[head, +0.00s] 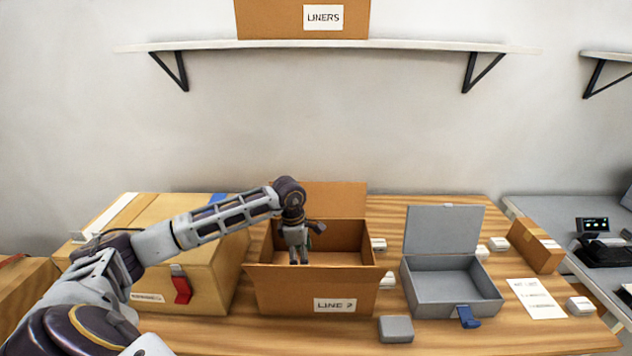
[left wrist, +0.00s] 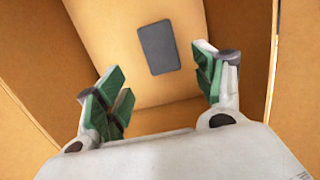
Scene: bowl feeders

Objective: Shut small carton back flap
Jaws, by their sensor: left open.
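The open cardboard carton (head: 268,298) labelled LINE 2 stands in the middle of the table. Its back flap (head: 340,200) stands up behind the opening. My left gripper (head: 299,261) points down into the carton, in front of the back flap and apart from it. In the left wrist view my left gripper (left wrist: 160,88) is open, with green pads apart and nothing between them. A dark grey flat block (left wrist: 157,47) lies inside the carton, beyond the fingertips. My right gripper is not in view.
A wooden box (head: 205,262) with a red latch stands left of the carton. A grey box (head: 443,280) with its lid up stands to the right. A small grey block (head: 396,329) lies at the front. A wall shelf (head: 400,46) holds a LINERS box (head: 270,18).

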